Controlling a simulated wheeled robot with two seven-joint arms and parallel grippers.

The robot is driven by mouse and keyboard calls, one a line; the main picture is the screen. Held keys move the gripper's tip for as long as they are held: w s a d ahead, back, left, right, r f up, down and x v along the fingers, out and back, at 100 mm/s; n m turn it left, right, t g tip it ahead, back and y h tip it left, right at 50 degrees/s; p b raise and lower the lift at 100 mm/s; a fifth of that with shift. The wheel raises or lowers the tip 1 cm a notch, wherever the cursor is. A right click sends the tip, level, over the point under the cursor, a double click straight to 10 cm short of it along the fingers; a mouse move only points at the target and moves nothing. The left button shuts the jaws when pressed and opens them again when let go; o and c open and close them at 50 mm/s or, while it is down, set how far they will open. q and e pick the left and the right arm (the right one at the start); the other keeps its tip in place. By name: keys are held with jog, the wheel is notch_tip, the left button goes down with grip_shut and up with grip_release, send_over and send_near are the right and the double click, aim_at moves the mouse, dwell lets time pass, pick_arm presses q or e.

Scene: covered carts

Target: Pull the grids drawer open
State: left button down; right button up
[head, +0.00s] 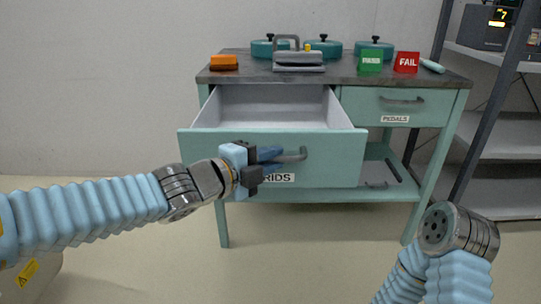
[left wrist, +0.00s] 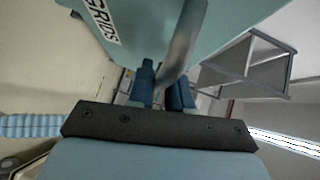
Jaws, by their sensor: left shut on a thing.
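The grids drawer (head: 335,172) is a teal drawer at the left of the cart and stands well out from it, its pale inside (head: 270,107) showing and looking empty. Its label reads "RIDS" in the head view, the first letter hidden by my gripper, and "GRIDS" (left wrist: 103,22) in the left wrist view. My left gripper (head: 270,154) is shut on the grey bar handle (head: 292,157) of this drawer. In the left wrist view the handle (left wrist: 183,45) runs between the blue fingers (left wrist: 165,90). My right arm shows at the lower right, but its gripper does not.
The cart top (head: 338,76) carries teal lidded pots (head: 323,48), an orange block (head: 223,62), a grey handled thing (head: 298,62), a green card (head: 370,61) and a red FAIL card (head: 406,62). The pedals drawer (head: 405,106) is shut. A shelf rack (head: 505,150) stands right.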

pick_arm(q)
jog(key=shift+s+f, duration=0.1)
jog(key=shift+s, duration=0.2)
jog(key=c, duration=1.2)
grip_release()
jog(key=shift+o, duration=0.2)
jog(key=p+v, duration=0.5)
jog(key=v, duration=0.9)
jog(key=shift+w+d, duration=0.1)
